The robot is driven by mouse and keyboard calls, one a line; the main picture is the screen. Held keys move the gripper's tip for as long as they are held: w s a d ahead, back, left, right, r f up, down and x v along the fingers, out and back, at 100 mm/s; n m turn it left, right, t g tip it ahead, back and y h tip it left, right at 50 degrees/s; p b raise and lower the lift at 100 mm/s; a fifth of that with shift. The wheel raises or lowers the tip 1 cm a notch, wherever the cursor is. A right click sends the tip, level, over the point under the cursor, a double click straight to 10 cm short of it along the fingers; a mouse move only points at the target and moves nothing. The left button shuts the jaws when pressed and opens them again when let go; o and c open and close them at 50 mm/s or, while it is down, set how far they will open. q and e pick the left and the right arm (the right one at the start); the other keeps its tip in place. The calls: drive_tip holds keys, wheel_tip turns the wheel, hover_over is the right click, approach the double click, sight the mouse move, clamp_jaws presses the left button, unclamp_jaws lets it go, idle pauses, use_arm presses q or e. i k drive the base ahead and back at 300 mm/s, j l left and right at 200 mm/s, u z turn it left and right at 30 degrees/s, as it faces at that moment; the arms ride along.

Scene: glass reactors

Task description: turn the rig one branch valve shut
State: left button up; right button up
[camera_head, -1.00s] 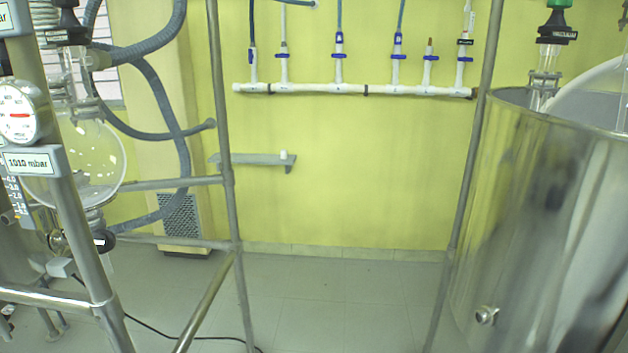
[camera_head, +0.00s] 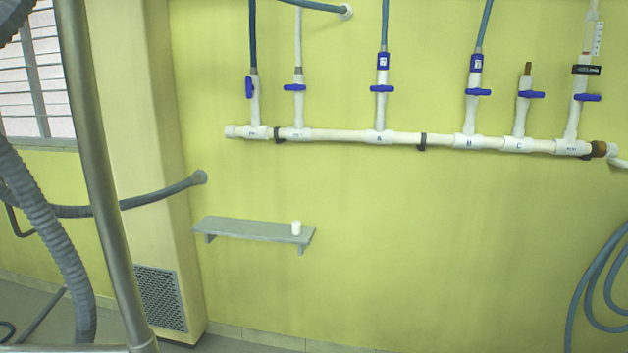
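A white pipe manifold (camera_head: 350,137) runs across the yellow wall, with several upright branches, each with a blue-handled valve. The leftmost branch valve (camera_head: 250,87) has its handle upright, in line with its branch. The second branch valve (camera_head: 294,87) has its handle level, across its branch. The valves (camera_head: 382,89) on the branches marked A, B and C, and the rightmost valve (camera_head: 587,97), also have level handles. The small labels under the two left branches are too blurred to read surely. Neither of my grippers is in view.
A metal post (camera_head: 97,180) and a grey corrugated hose (camera_head: 50,225) stand close on the left. A grey shelf (camera_head: 245,230) with a small white cup (camera_head: 296,228) juts from the wall below the manifold. A blue hose coil (camera_head: 600,290) hangs at right. The wall's middle is clear.

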sight(249, 88)
drive_tip(key=i+l+u, duration=0.1)
drive_tip(key=i+u, duration=0.15)
drive_tip(key=i, duration=0.15)
drive_tip(key=i+l+u, duration=0.25)
drive_tip(key=i, duration=0.15)
drive_tip(key=i+l+u, duration=0.25)
drive_tip(key=i, duration=0.15)
